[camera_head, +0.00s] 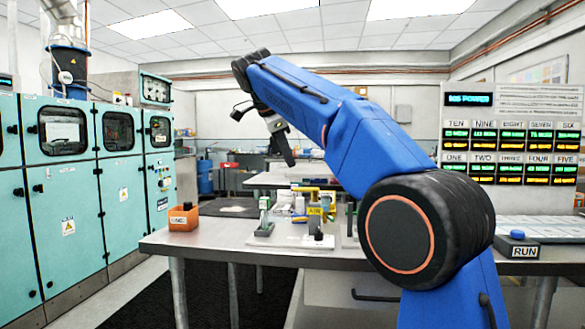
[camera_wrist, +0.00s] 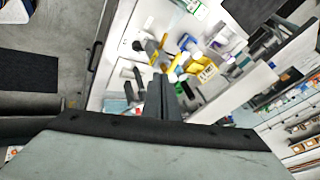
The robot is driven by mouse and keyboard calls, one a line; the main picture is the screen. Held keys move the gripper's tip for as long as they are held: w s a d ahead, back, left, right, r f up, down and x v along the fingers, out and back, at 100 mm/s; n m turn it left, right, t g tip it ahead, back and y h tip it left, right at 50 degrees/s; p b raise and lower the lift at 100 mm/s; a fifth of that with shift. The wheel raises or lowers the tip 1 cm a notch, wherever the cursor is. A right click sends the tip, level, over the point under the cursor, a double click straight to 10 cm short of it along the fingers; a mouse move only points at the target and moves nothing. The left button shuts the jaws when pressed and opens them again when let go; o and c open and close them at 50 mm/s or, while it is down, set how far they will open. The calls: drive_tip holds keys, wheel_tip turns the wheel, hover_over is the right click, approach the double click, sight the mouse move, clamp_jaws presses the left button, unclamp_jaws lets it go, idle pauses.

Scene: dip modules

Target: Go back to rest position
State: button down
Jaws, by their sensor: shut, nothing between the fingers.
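My gripper (camera_head: 288,158) hangs in the air above the work table (camera_head: 200,243), at the end of my raised blue arm, pointing down. In the wrist view its dark fingers (camera_wrist: 161,92) are together with nothing between them. It is well apart from the things on the table. Those below it are a small stand with a green top (camera_head: 264,222) and a yellow part labelled AIR (camera_head: 315,209). The yellow part also shows in the wrist view (camera_wrist: 204,72). My arm hides part of the table's right side.
An orange bin (camera_head: 183,217) sits at the table's left corner. A RUN button box (camera_head: 516,245) is at the right, before a display panel (camera_head: 512,140). Teal cabinets (camera_head: 65,205) line the left. The air around my gripper looks clear.

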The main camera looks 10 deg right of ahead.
drive_tip(key=shift+s+a+r, duration=0.15)
drive_tip(key=shift+r, duration=0.1)
drive_tip(key=s+d+f+n+y, duration=0.1)
drive_tip(key=s+d+f+n, duration=0.5)
drive_tip(key=s, duration=0.3)
drive_tip(key=s+d+f+n+y, duration=0.1)
drive_tip(key=s+d+f+n, duration=0.3)
drive_tip(key=s+d+f, duration=0.45)
drive_tip(key=s+d+f+n+y, duration=0.1)
drive_tip(key=s+f+n, duration=0.2)
drive_tip(key=s+f, duration=0.9)
drive_tip(key=s+f+n+y, duration=0.1)
drive_tip(key=s+f+n, duration=0.3)
drive_tip(key=s+f, duration=0.8)
wheel_tip(320, 180, down, 5)
drive_tip(key=shift+s+d+r+n+y, duration=0.1)
drive_tip(key=shift+s+d+n+y, duration=0.2)
drive_tip(key=shift+d, duration=0.05)
